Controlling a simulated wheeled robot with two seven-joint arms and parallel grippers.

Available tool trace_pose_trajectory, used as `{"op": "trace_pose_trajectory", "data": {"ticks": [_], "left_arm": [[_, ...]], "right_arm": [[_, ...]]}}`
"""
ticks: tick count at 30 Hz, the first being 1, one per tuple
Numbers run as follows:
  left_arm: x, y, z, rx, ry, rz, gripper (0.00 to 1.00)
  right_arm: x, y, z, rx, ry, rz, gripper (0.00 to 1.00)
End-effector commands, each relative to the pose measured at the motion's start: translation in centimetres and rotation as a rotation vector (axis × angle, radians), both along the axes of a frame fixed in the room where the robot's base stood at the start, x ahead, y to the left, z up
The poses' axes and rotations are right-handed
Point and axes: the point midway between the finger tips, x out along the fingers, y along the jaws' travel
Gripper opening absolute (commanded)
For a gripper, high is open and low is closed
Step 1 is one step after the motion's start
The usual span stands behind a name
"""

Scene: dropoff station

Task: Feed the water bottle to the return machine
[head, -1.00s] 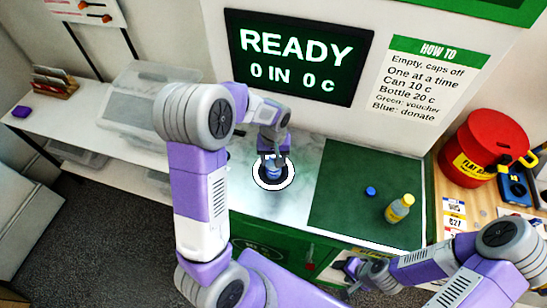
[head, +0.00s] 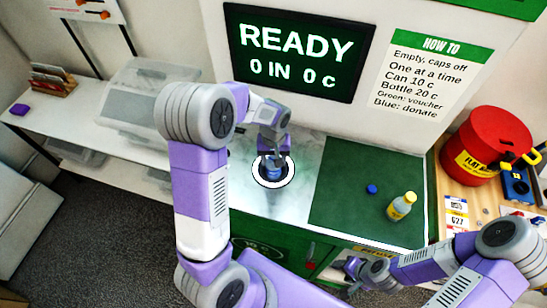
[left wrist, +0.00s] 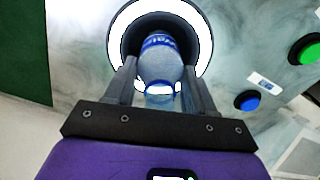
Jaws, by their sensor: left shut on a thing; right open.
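The water bottle (left wrist: 160,62) is clear with a blue label. My left gripper (left wrist: 158,88) is shut on it, with a finger on each side. The bottle's far end is inside the dark round opening of the return machine, within a white ring (left wrist: 204,42). In the head view the ring (head: 259,180) is set in the pale marbled top, and my left gripper (head: 272,162) is over it with a bit of blue showing. The machine's screen (head: 297,54) reads READY, 0 IN, 0 c. My right gripper (head: 352,270) is open and empty, low in front of the machine.
A green button (left wrist: 305,50) and a blue button (left wrist: 247,101) are beside the opening. A red container (head: 488,145) stands on the wooden surface at right.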

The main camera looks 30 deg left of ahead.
Motion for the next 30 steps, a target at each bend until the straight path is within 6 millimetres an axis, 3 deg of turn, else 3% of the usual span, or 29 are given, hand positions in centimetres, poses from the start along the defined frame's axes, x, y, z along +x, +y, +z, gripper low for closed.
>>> {"op": "trace_pose_trajectory", "data": {"ticks": [18,29,30], "left_arm": [[0.0,0.0,-1.6,0.000,0.000,0.000,0.26],[0.0,0.0,-1.6,0.000,0.000,0.000,0.26],[0.0,0.0,-1.6,0.000,0.000,0.000,0.59]], "right_arm": [[0.0,0.0,-1.3,0.000,0.000,0.000,0.54],[0.0,0.0,-1.3,0.000,0.000,0.000,0.54],[0.0,0.0,-1.3,0.000,0.000,0.000,0.54]]}}
